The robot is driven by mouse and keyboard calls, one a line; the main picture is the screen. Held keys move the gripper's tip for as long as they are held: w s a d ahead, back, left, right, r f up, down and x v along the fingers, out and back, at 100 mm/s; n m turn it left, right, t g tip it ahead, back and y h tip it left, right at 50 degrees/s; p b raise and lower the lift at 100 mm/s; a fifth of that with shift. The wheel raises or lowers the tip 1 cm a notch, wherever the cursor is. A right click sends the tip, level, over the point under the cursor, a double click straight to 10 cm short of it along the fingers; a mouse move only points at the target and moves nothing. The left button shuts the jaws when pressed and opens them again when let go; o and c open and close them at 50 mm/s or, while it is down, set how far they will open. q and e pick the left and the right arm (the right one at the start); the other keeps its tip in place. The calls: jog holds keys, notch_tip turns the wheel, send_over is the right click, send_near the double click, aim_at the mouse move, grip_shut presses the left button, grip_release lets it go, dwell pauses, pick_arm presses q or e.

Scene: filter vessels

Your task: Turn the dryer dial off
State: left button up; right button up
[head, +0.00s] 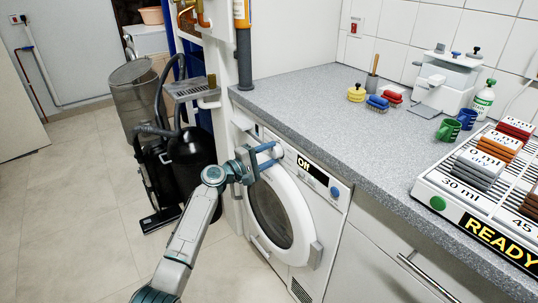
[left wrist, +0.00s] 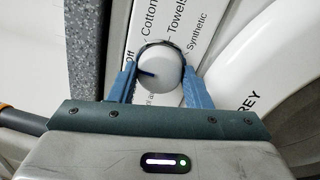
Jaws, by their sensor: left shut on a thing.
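The dryer (head: 318,222) is a white front-loader under the grey worktop, and its small black display (head: 312,170) reads "Off". Its dial (left wrist: 162,65) is a round pale knob with a dark mark pointing left, close to the printed word "Off". Other printed labels around it include "Cotton", "Towels" and "Synthetic". My left gripper (head: 268,155) is at the upper left of the dryer front. In the left wrist view its blue fingers are on both sides of the dial, shut on it. My right gripper is not in view.
The worktop edge (head: 300,125) runs just above the dryer panel. The round dryer door (head: 275,215) is shut. A black vacuum cleaner (head: 190,160) stands left of the dryer. The floor at left is clear.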

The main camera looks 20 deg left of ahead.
pick_arm(q)
jog(key=o, duration=1)
jog(key=shift+a, duration=0.1)
jog(key=v, duration=1)
jog(key=shift+s+a+b, duration=0.2)
jog(key=shift+s+b, duration=0.1)
jog(key=shift+b, duration=0.15)
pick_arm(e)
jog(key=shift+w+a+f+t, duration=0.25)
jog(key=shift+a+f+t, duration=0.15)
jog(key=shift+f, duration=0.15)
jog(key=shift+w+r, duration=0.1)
